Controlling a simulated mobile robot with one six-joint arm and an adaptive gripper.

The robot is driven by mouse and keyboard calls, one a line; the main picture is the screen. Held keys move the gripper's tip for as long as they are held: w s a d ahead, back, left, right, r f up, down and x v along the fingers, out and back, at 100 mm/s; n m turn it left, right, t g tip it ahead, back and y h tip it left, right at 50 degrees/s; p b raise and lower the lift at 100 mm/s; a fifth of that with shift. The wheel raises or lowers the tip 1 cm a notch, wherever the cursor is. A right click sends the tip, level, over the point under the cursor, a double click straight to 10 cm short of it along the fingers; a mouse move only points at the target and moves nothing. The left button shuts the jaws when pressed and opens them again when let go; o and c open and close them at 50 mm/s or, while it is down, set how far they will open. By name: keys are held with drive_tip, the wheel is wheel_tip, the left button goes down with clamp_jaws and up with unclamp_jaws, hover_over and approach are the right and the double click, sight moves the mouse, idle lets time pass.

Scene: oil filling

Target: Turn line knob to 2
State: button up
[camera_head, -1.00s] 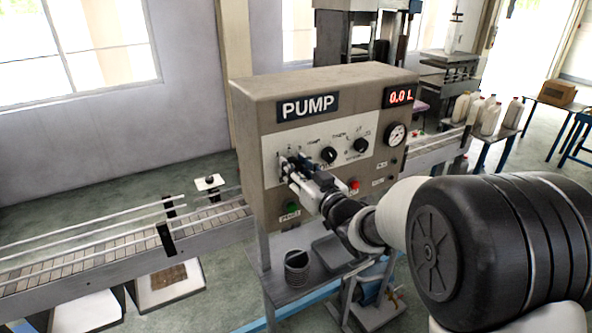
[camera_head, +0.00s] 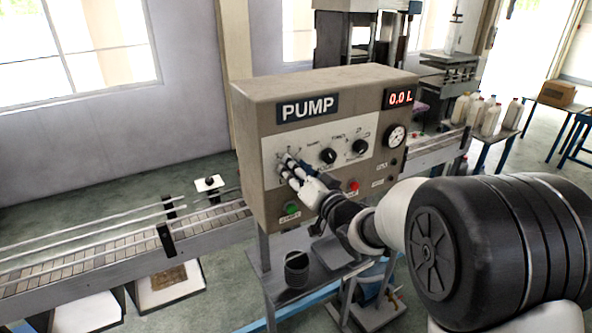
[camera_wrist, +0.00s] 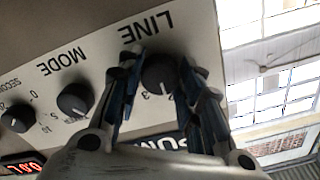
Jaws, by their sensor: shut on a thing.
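The pump's grey panel (camera_head: 315,185) carries several dark knobs below the PUMP sign. The line knob (camera_wrist: 158,75) is the dark round one under the upside-down LINE label in the wrist view. My gripper (camera_wrist: 161,72) has one blue-padded finger on each side of this knob and is shut on it. In the head view my gripper (camera_head: 284,168) is at the leftmost knob position and covers that knob. A digit 3 shows beside the knob in the wrist view; I cannot tell which number the knob points to.
The mode knob (camera_wrist: 75,99) is next to the line knob, with the seconds knob (camera_wrist: 18,117) beyond. A green button (camera_head: 292,208) and a red button (camera_head: 352,186) sit low on the panel. The display (camera_head: 399,97) reads 0.0 L. A dark cup (camera_head: 296,270) stands below.

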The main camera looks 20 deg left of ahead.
drive_tip(key=o, duration=1.1)
drive_tip(key=shift+c, duration=0.2)
drive_tip(key=v, duration=1.2)
drive_tip(key=shift+w, duration=0.1)
